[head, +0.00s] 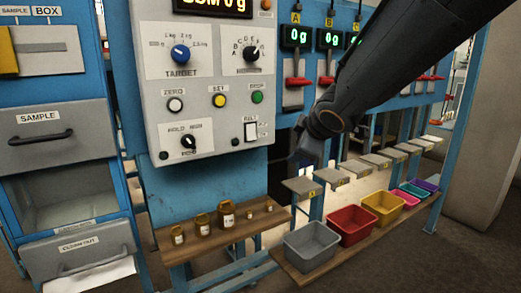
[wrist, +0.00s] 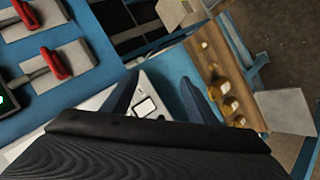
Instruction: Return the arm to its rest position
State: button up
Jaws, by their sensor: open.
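My dark arm (head: 395,55) reaches in from the upper right of the head view. It ends at my gripper (head: 305,156), which hangs in the air right of the grey control panel (head: 205,85) and above the small platforms. The fingertips are small and hard to make out there. In the wrist view, the two dark fingers of my gripper (wrist: 160,90) stand apart with nothing between them. Behind them are the blue frame and part of the panel with a white switch (wrist: 146,107).
A wooden shelf (head: 262,218) carries several brown jars. Grey (head: 312,247), red (head: 352,225) and yellow (head: 384,208) bins stand on a lower board under a row of platforms. Red levers (head: 298,81) line the blue frame. Sample drawers (head: 40,137) are at left.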

jog(key=s+d+f+m+g+h, duration=0.1)
jog(key=s+d+f+m+g, duration=0.1)
jog(key=s+d+f+m, duration=0.4)
jog(key=s+d+f+m+g+h, duration=0.1)
jog(key=s+d+f+g+h, duration=0.2)
jog(key=f, duration=0.5)
jog(key=s+f+m+g+y, duration=0.2)
jog(key=s+f+m+g, duration=0.3)
jog(key=s, duration=1.1)
notch_tip(320, 180, down, 4)
jog(key=shift+s+d+f+m, duration=0.2)
jog(key=shift+s+m, duration=0.1)
jog(key=shift+m, duration=0.9)
